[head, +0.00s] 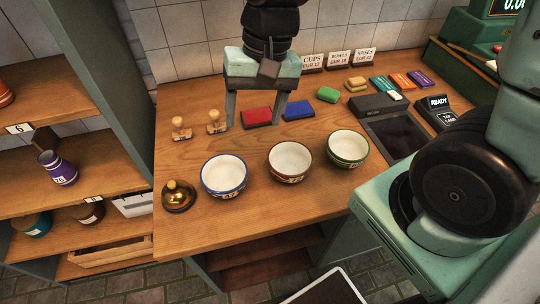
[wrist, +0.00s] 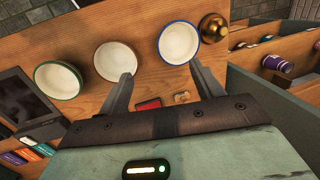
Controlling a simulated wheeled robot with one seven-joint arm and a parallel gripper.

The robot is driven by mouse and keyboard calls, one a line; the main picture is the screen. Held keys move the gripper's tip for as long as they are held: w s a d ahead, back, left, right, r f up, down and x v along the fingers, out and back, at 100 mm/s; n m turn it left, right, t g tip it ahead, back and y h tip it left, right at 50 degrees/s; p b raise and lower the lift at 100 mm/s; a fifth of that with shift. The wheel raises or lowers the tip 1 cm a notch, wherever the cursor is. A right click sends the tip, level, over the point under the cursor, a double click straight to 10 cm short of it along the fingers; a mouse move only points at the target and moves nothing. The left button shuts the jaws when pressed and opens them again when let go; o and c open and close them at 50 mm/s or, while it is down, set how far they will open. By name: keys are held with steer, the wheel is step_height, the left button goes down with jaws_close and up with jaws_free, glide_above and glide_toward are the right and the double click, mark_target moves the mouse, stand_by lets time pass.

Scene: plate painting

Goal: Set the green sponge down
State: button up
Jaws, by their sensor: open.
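I cannot make out the green sponge in the wrist view.
Blue-rimmed (head: 224,175), brown-rimmed (head: 290,161) and green-rimmed (head: 347,149) bowls stand in a row in front. A blue pad (head: 298,108), two stamps (head: 180,129) and a brass bell-like object (head: 178,196) are on the counter. A dark tray (head: 398,135) lies right.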

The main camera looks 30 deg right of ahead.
steer(key=s+a+n+h, duration=0.1)
steer(key=s+a+n, duration=0.2)
steer(key=s+n, duration=0.7)
steer(key=shift+s+a+r+n+h, duration=0.3)
steer(key=shift+s+r+h, duration=0.1)
steer(key=shift+s, duration=0.25)
steer(key=shift+f, duration=0.1)
